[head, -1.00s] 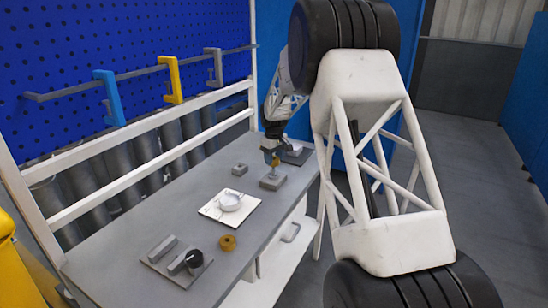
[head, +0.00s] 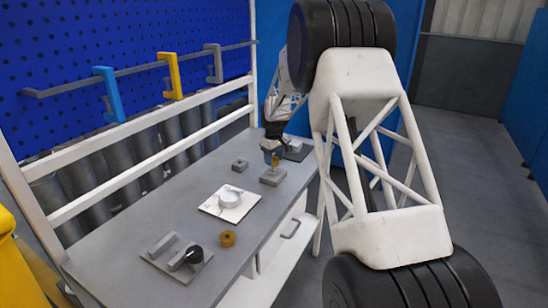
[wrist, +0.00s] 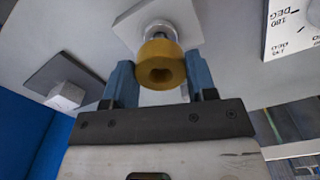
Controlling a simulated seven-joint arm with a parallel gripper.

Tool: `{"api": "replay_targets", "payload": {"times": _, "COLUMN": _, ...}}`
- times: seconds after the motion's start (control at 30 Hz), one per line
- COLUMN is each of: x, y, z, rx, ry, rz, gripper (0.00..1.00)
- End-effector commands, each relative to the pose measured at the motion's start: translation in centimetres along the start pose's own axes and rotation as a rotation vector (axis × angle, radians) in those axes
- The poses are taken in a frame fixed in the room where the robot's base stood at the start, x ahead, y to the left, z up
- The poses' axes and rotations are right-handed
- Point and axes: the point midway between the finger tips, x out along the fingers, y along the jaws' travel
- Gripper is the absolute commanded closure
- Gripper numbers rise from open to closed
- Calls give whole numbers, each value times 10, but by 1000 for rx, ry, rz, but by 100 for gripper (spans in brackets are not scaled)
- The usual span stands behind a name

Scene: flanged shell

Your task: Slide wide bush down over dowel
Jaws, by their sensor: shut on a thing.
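My gripper (wrist: 160,82) is shut on a yellow-brass bush (wrist: 160,62), held between its two blue fingers. The bush has a hole, which looks dark inside. A silvery dowel (wrist: 158,30) shows just beyond the bush, on a grey block (wrist: 186,14). In the head view, my gripper (head: 272,157) and the bush (head: 275,160) are above the grey block (head: 273,177) toward the table's far end. The bush and fingers hide part of the dowel. I cannot tell whether the bush is around the dowel or only lined up with it.
Another brass ring (head: 228,239) lies loose at the table's front edge. A white plate with a dial (head: 229,199), a small grey block (head: 240,165) and a plate with a black knob (head: 193,254) stand left of the work. Bare table lies between them.

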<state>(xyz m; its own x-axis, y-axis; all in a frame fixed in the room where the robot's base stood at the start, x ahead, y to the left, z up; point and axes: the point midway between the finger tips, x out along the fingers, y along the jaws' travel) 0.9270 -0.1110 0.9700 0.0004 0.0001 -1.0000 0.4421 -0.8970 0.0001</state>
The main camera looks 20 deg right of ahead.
Motion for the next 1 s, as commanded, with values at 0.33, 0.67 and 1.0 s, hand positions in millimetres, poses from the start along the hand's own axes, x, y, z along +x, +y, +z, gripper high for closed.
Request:
{"api": "replay_targets", "payload": {"times": 0.33, "x": 6, "y": 0, "z": 0, "rx": 0, "ry": 0, "rz": 0, "gripper": 80}}
{"api": "replay_targets", "payload": {"times": 0.67, "x": 12, "y": 0, "z": 0, "rx": 0, "ry": 0, "rz": 0, "gripper": 80}}
{"api": "replay_targets", "payload": {"times": 1.0, "x": 18, "y": 0, "z": 0, "rx": 0, "ry": 0, "rz": 0, "gripper": 80}}
